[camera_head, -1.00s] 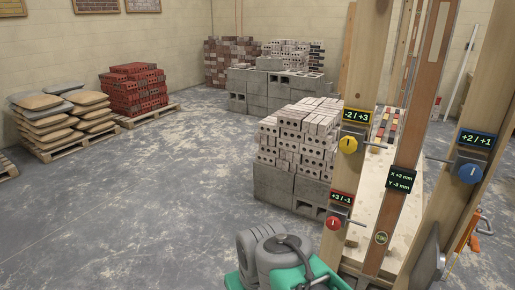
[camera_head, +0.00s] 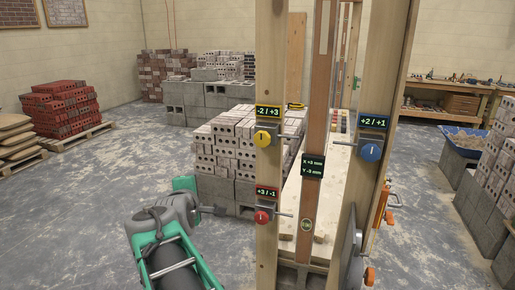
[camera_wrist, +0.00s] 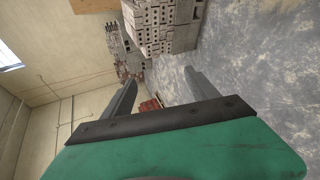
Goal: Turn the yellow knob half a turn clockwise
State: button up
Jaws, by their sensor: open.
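The yellow knob (camera_head: 263,139) is a round dial with a dark pointer mark, mounted on the left wooden post under a label reading -2 / +3. Its pointer looks about upright. My gripper (camera_wrist: 158,92) is open and empty in the wrist view, its two dark fingers apart. In the head view my arm is low and left of the post, well below the yellow knob and apart from it. The fingers are hard to make out there. The yellow knob is not seen in the wrist view.
A red knob (camera_head: 262,217) sits lower on the same post, and a blue knob (camera_head: 371,152) on the right post. A small display (camera_head: 312,167) hangs between them. Stacked bricks (camera_head: 222,150) stand behind the left post. Open concrete floor (camera_head: 90,220) lies to the left.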

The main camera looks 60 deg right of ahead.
aim_at(262, 140)
jog(key=s+d+r+n+g+h, duration=0.4)
jog(key=s+d+r+h, duration=0.2)
jog(key=s+d+r, duration=0.5)
jog(key=d, duration=0.2)
jog(key=d+f, duration=0.1)
jog(key=d, duration=0.5)
jog(key=shift+w+f+p, duration=0.25)
jog(key=shift+w+p, duration=0.1)
jog(key=shift+a, duration=0.1)
jog(key=c, duration=1.4)
